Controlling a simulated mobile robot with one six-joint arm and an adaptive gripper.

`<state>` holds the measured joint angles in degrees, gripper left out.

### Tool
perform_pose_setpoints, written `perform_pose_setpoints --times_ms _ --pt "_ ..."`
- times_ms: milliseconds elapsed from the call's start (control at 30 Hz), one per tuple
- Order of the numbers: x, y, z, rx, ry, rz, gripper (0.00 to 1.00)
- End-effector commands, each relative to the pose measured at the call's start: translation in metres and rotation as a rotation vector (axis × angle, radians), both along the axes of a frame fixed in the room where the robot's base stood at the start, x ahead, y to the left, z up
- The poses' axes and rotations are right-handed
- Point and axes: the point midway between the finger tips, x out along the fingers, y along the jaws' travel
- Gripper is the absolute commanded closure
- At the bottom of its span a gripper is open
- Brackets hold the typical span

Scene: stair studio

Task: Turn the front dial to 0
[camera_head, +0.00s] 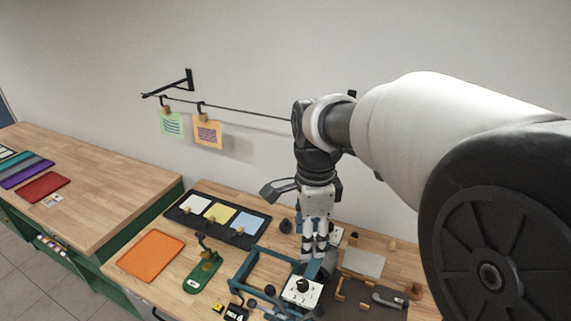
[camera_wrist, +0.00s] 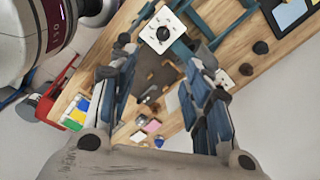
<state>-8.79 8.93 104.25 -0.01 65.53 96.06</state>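A white square dial plate with a black knob (camera_head: 302,289) sits on the blue frame at the front of the bench, nearest my body camera. It also shows at the top of the wrist view (camera_wrist: 162,31), with dark marks around the knob; the setting is too small to read. A second white plate (camera_wrist: 224,79) lies partly behind the right finger in the wrist view. My gripper (camera_head: 314,246) points down behind the front dial, apart from it. In the wrist view my gripper (camera_wrist: 160,62) has its fingers wide apart with nothing between them.
Blue frame bars (camera_head: 247,268) surround the dial. A green stand (camera_head: 203,275), an orange tray (camera_head: 151,256) and a black tray with coloured cards (camera_head: 218,212) lie left. A dark mat with wooden pieces (camera_head: 370,296) lies right. A line with notes (camera_head: 207,134) hangs behind.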

Motion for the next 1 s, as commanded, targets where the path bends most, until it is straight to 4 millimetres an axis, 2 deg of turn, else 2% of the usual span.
perform_pose_setpoints --times_ms 100,267,367,800,1000 --pt "0.010 0.005 -0.002 -0.002 0.021 -0.080 0.56" --pt "0.011 0.006 -0.016 -0.003 0.026 -0.100 0.56" --pt "0.010 0.006 -0.033 -0.003 0.027 -0.099 0.56" --pt "0.010 0.005 -0.129 -0.003 0.027 -0.097 0.56" --pt "0.010 0.005 -0.162 -0.003 0.026 -0.097 0.56"
